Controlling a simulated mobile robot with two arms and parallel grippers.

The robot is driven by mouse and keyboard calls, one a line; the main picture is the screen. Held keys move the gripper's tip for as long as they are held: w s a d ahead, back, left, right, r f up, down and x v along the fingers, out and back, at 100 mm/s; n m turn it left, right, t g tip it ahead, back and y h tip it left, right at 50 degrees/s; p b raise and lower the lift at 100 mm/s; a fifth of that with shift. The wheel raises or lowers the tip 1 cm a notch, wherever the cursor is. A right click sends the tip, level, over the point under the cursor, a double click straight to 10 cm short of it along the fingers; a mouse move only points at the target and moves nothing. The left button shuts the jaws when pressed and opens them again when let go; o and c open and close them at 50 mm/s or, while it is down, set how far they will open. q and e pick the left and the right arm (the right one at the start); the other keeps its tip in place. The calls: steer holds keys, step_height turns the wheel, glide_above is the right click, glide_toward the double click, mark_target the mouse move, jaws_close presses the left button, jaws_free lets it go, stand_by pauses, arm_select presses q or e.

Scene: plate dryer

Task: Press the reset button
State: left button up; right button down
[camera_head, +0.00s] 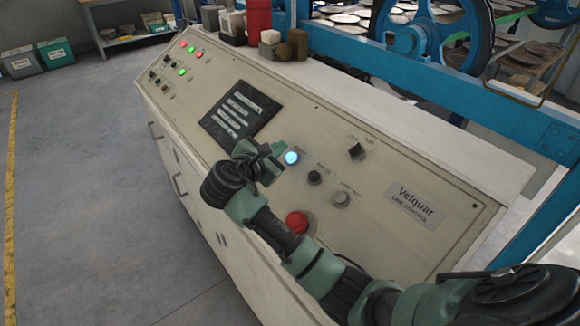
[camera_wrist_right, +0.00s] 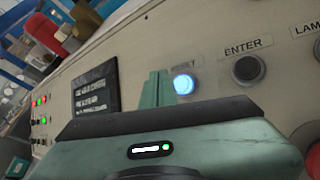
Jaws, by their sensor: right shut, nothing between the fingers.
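The reset button (camera_head: 291,157) is a round button glowing blue-white on the sloped cream control panel. In the right wrist view the reset button (camera_wrist_right: 183,84) sits under a partly hidden label that ends in "ET". My right gripper (camera_head: 276,152) is just left of the button in the head view, its fingers pointing at the panel. In the wrist view the green fingers of my right gripper (camera_wrist_right: 155,88) are together and empty, close beside the button's left edge. I cannot tell whether they touch the panel. My left gripper is not in view.
A black ENTER button (camera_wrist_right: 248,68), a grey lamp button (camera_head: 340,199) and a black knob (camera_head: 357,151) lie right of the reset button. A large red button (camera_head: 297,222) is below it, near my arm. A dark display (camera_head: 240,114) is to the left.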

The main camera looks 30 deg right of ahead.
steer(key=shift+d+f, duration=0.55)
steer(key=shift+f, duration=0.2)
stand_by(1.5)
steer(key=shift+d+f+p, duration=0.15)
steer(key=shift+f+p, duration=0.15)
steer(key=shift+p, duration=0.05)
steer(key=shift+f, duration=0.1)
steer(key=shift+d+f, duration=0.25)
steer(key=shift+f, duration=0.15)
stand_by(0.6)
stand_by(0.3)
steer(key=shift+a+r+p, duration=0.3)
steer(key=shift+r+p, duration=0.4)
steer(key=shift+p, duration=0.45)
steer(key=shift+a, duration=0.15)
